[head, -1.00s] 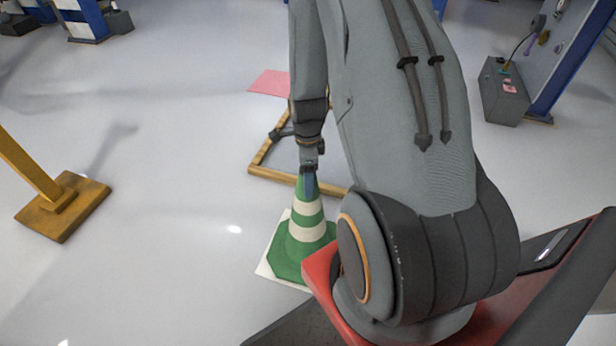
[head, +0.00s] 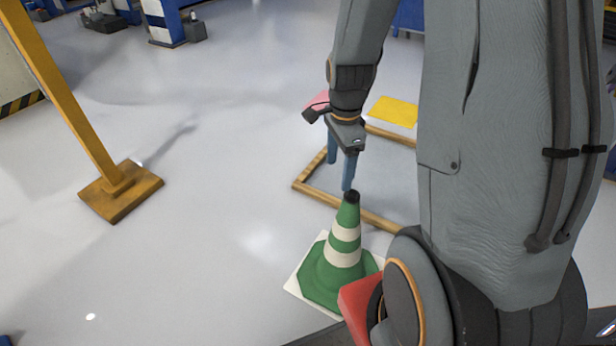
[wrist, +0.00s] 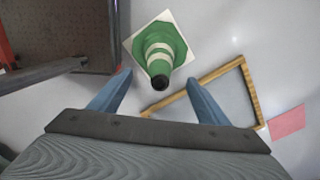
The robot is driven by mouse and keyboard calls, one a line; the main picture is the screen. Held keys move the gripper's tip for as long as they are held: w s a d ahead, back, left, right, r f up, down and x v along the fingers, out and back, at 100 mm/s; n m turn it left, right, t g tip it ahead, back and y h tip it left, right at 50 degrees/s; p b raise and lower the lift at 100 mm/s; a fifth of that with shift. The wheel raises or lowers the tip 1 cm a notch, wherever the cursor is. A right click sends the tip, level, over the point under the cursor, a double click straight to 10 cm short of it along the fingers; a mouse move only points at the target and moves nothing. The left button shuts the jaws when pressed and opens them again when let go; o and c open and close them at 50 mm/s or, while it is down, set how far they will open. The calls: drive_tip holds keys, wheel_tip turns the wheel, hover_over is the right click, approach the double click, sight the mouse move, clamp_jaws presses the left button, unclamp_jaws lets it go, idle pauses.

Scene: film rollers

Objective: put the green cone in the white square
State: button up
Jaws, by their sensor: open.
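The green cone (head: 345,238) with white bands stands upright on the white square (head: 307,277), whose edges and corners show around the cone's green base. In the wrist view the cone (wrist: 160,51) is seen from above, with its dark tip toward me, and the white square (wrist: 137,42) lies under it. My gripper (head: 342,174) is open and empty, its blue fingers above and just beyond the cone's tip. In the wrist view the open fingers (wrist: 158,95) are spread wide, with the cone's tip between and ahead of them, apart from both.
A wooden frame (head: 311,172) lies on the floor beyond the cone. Pink (head: 318,101) and yellow (head: 394,111) squares lie farther back. A yellow post on a base (head: 120,192) stands at left. The floor between post and cone is clear.

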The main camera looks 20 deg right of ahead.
drive_tip(key=s+a+r+n, duration=1.4)
drive_tip(key=a+n, duration=0.3)
drive_tip(key=n, duration=0.4)
drive_tip(key=shift+s+a+r+y, duration=0.15)
drive_tip(key=shift+s+r+y, duration=0.2)
drive_tip(key=shift+r, duration=0.55)
drive_tip(key=d+r+m+p, duration=0.2)
drive_tip(key=d+r+p, duration=0.5)
drive_tip(key=p, duration=0.7)
drive_tip(key=shift+d, duration=0.5)
